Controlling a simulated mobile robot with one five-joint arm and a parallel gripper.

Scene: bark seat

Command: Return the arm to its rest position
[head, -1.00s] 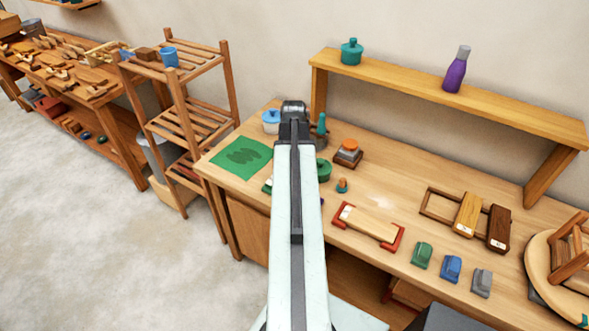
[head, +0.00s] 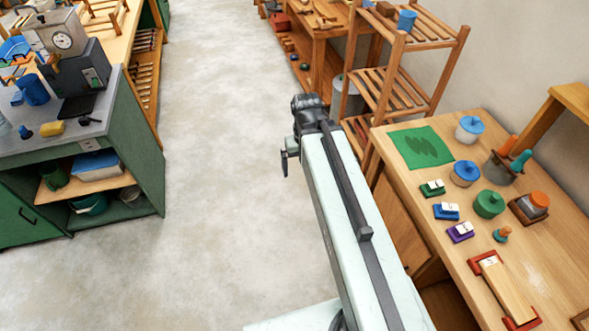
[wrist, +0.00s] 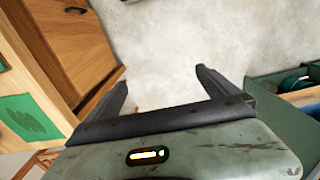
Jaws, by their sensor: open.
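My gripper (wrist: 165,95) is open in the wrist view, with its two dark fingers spread apart and nothing between them. Behind the fingers there is pale bare floor. In the head view my arm reaches forward from the bottom, and its dark wrist end (head: 308,115) is over the open floor, left of the wooden workbench (head: 405,195). The fingers are hard to make out in the head view.
The workbench holds a green mat (head: 421,147), lidded pots such as the green pot (head: 489,204), and small blocks. A slatted wooden rack (head: 400,85) stands behind it. A green cabinet (head: 120,160) is at left. Clear floor (head: 215,150) lies between.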

